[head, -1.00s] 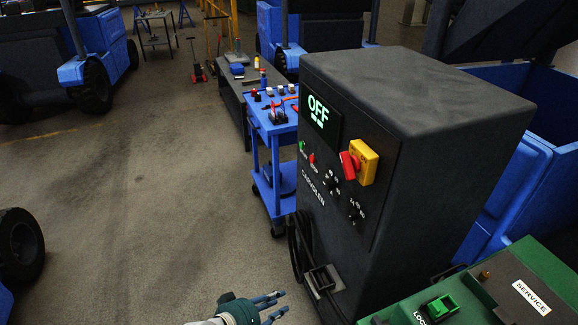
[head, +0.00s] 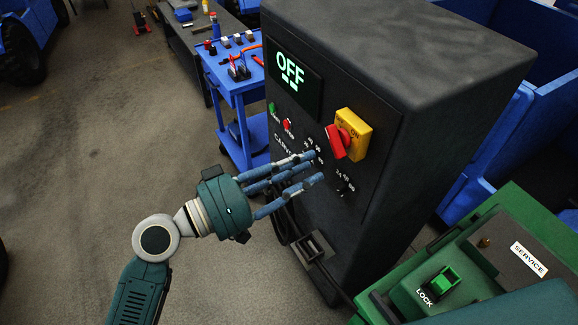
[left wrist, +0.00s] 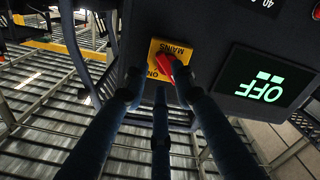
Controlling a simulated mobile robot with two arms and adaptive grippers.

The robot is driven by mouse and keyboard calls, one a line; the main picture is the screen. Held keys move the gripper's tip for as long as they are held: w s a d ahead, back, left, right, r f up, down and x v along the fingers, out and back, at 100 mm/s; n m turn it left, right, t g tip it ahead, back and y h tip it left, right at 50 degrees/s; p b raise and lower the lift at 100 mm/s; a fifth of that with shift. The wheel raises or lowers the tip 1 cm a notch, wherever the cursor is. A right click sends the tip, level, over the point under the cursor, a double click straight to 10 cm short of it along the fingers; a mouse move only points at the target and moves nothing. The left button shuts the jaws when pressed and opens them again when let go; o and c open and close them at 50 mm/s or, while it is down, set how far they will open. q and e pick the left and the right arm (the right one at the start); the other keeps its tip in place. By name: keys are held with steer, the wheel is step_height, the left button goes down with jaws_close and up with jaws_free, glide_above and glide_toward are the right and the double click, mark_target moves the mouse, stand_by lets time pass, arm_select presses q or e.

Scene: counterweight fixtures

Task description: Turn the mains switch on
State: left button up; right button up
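The mains switch is a red rotary handle (head: 337,143) on a yellow plate (head: 361,128), on the front of a dark cabinet (head: 378,200). A lit display (head: 293,75) above and left of it reads OFF. My left gripper (head: 308,166) is in front of the panel, just below and left of the handle, its fingers spread and empty. In the left wrist view the red handle (left wrist: 175,72) shows ahead between the fingertips (left wrist: 160,92), partly covered by a finger. I see no clear contact. My right gripper is not in view.
A green unit (head: 480,262) with a LOCK switch (head: 441,284) stands at the lower right. Smaller knobs and green and red buttons (head: 287,125) share the panel. A blue tool cart (head: 236,88) stands behind the cabinet's left side.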

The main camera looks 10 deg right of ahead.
mark_target(335, 156)
arm_select(q)
steer(key=x, duration=0.2)
steer(key=shift+w+d+r, duration=0.1)
steer(key=shift+w+d, duration=0.15)
steer(key=shift+d, duration=0.05)
steer(key=x, duration=0.2)
steer(key=shift+w+d, duration=0.1)
steer(key=shift+d, duration=0.35)
steer(key=shift+w+d+f, duration=0.15)
steer(key=shift+d+f, duration=0.05)
steer(key=shift+d, duration=0.75)
steer(key=shift+w+d+f, duration=0.1)
steer(key=shift+w, duration=0.1)
steer(key=c, duration=0.4)
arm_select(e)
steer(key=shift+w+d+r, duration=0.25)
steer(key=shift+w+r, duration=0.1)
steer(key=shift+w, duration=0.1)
